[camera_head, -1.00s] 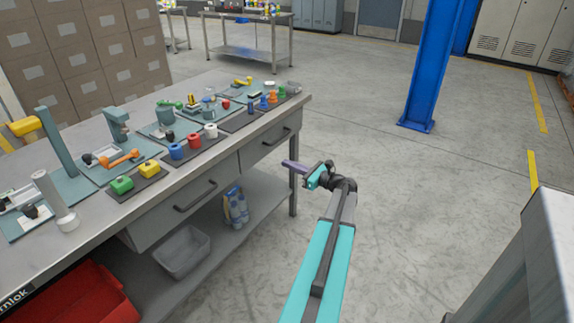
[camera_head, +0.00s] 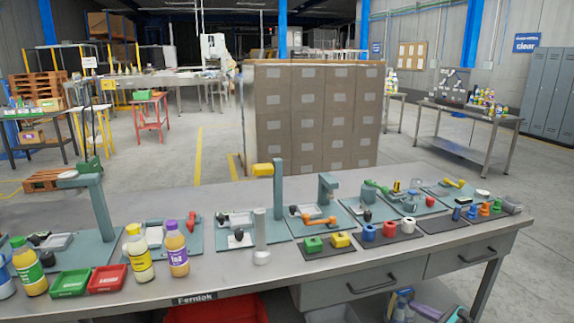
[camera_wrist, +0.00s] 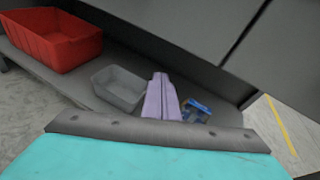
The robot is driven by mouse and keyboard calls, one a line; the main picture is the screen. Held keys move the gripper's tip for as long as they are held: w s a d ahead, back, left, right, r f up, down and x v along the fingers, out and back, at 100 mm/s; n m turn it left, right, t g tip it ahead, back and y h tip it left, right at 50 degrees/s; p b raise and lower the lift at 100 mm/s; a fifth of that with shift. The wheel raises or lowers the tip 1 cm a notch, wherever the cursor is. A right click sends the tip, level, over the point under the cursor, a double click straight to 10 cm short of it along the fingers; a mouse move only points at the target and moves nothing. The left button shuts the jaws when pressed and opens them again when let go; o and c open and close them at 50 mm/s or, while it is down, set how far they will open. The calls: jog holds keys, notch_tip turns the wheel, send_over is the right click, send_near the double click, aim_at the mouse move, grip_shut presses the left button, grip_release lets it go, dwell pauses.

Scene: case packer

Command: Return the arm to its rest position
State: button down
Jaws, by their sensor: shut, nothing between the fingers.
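My gripper (camera_head: 428,311) shows at the bottom right of the head view, low in front of the workbench (camera_head: 330,275), below its drawers. Only its purple fingers and a bit of teal are in that picture. In the wrist view the purple fingers (camera_wrist: 160,80) lie together, shut and empty. They point toward the bench's lower shelf (camera_wrist: 82,86) and touch nothing that I can see. The rest of my arm is outside the head view.
A red bin (camera_wrist: 55,38), a grey tub (camera_wrist: 118,88) and blue-labelled bottles (camera_wrist: 197,108) sit on the lower shelf. The benchtop holds bottles, small trays (camera_head: 70,283), fixtures and coloured parts. Open floor (camera_head: 545,200) lies to the right.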

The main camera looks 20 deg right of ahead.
jog(key=w+a+f+n+g+y, duration=0.1)
jog(key=a+f+n+g, duration=0.1)
jog(key=a+f, duration=0.35)
jog(key=w+a+f+n+g+y+p, duration=0.1)
jog(key=a+f+n+g, duration=0.15)
jog(key=a, duration=0.65)
jog(key=w+a+f+n+g+y, duration=0.1)
jog(key=w+a+f+n, duration=0.15)
jog(key=a, duration=0.45)
jog(key=s+a+f+n+g+y+p, duration=0.1)
jog(key=s+a+f+n+g, duration=0.25)
jog(key=a, duration=0.45)
jog(key=s+a+f+n+g, duration=0.2)
jog(key=a+f+n, duration=0.15)
jog(key=a, duration=0.45)
jog(key=s+a+f+n+g+h+p, duration=0.1)
jog(key=s+a+f+n+g, duration=0.2)
jog(key=s+a, duration=0.2)
jog(key=s+a+f+n+g+h, duration=0.1)
jog(key=s+a+f+n+g, duration=0.1)
jog(key=s+a+n, duration=0.3)
jog(key=s+a+n+g+h+p, duration=0.1)
jog(key=s+a+n+g+h, duration=0.1)
jog(key=s+n, duration=0.2)
jog(key=s+a+f+n+g+h, duration=0.1)
jog(key=s+a+n+g+h, duration=0.1)
jog(key=s+n, duration=0.3)
jog(key=shift+s+a+f+h+p, duration=0.15)
jog(key=shift+s+f+h+p, duration=0.4)
jog(key=shift+s, duration=1.75)
